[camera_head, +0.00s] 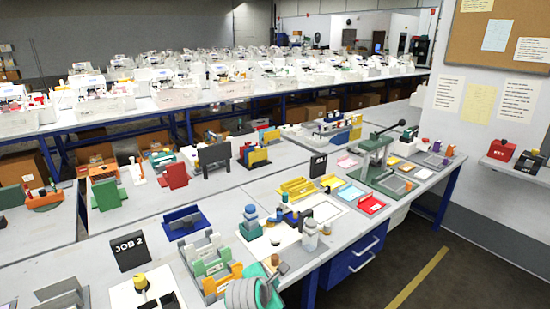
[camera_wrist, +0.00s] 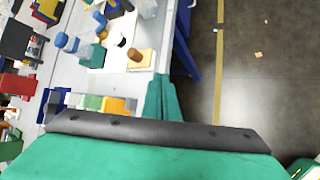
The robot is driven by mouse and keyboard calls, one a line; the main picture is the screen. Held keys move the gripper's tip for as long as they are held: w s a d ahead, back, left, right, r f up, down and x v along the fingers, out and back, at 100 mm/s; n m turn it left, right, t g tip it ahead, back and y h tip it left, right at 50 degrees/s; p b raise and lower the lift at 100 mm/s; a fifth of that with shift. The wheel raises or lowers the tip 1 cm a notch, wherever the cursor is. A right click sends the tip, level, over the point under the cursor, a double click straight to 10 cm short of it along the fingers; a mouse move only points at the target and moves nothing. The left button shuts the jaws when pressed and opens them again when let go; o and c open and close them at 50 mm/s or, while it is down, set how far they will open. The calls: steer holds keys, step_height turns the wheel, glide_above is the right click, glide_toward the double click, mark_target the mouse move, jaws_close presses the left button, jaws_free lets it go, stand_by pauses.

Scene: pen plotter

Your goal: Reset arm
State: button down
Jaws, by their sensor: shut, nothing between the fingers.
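My gripper (camera_wrist: 163,98) shows in the wrist view as teal fingers closed together, pointing away from the dark grey bar and teal body at the bottom. Nothing is held between them. The fingers lie over the front edge of the workbench, just below a wooden block with a brown knob (camera_wrist: 136,56). In the head view, the grey and teal end of my arm (camera_head: 245,294) shows at the bottom centre, by the bench's front edge. The fingertips are hard to make out there.
The bench (camera_head: 95,282) holds a JOB 2 sign (camera_head: 130,251), a rack with green and orange pieces (camera_head: 211,267), small bottles (camera_head: 310,235) and a green press (camera_head: 380,160). Blue drawers (camera_head: 352,253) stand below the bench edge.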

steer(key=s+a+f+m+t+y, duration=0.3)
steer(key=s+f+m, duration=0.8)
steer(key=s+f, duration=0.8)
steer(key=s+d+r+m+t, duration=0.1)
steer(key=s+r+m, duration=0.3)
steer(key=s, duration=0.5)
steer(key=s+d+r+m+t, duration=0.1)
steer(key=s+r+m, duration=0.3)
steer(key=s, duration=0.6)
steer(key=s+d+r+m+t, duration=0.1)
steer(key=s+r+m, duration=0.3)
steer(key=s, duration=0.5)
steer(key=shift+s+d+r+t, duration=0.15)
steer(key=shift+s+r+t, duration=0.15)
